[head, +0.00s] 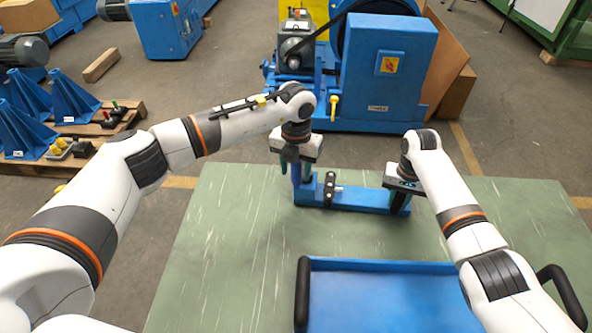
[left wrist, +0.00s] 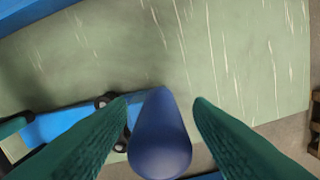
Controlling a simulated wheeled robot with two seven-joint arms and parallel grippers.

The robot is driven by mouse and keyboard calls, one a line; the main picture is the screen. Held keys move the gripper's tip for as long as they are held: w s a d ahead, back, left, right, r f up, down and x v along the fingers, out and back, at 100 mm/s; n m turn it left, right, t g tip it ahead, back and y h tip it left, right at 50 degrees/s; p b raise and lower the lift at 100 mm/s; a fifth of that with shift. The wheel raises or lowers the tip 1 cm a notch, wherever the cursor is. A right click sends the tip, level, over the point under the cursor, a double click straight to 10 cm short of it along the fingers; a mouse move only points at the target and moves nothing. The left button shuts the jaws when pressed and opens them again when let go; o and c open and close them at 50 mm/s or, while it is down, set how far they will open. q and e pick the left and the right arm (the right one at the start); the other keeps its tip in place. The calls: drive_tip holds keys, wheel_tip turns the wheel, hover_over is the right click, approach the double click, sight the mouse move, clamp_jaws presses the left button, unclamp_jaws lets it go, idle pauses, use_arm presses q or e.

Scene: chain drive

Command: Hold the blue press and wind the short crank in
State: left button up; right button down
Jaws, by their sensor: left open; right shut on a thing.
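The blue press (head: 358,197) lies on the green table as a long low bar with a raised block at its left end. My right gripper (head: 399,207) is shut on the press's right end. My left gripper (head: 293,172) is open at the left end. A dark blue rounded upright grip, seemingly the short crank's handle (left wrist: 160,140), stands between its green fingers, with gaps visible on both sides in the left wrist view. The crank's arm is hidden. A black piece (head: 330,188) stands upright on the press near its left end.
A blue tray (head: 385,266) with black handles is at the table's front edge. The green table (head: 235,235) is clear to the left of the press. A large blue machine (head: 388,70) stands on the floor behind the table.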

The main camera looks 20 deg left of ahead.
use_arm(q)
drive_tip(key=shift+f, duration=0.6)
drive_tip(key=c, duration=1)
use_arm(e)
drive_tip(key=shift+r, duration=0.1)
use_arm(q)
drive_tip(key=shift+w+a+m, duration=0.1)
drive_tip(key=shift+a+m, duration=0.1)
drive_tip(key=shift+m, duration=0.3)
use_arm(e)
drive_tip(key=shift+w, duration=0.1)
use_arm(q)
drive_tip(key=o, duration=1)
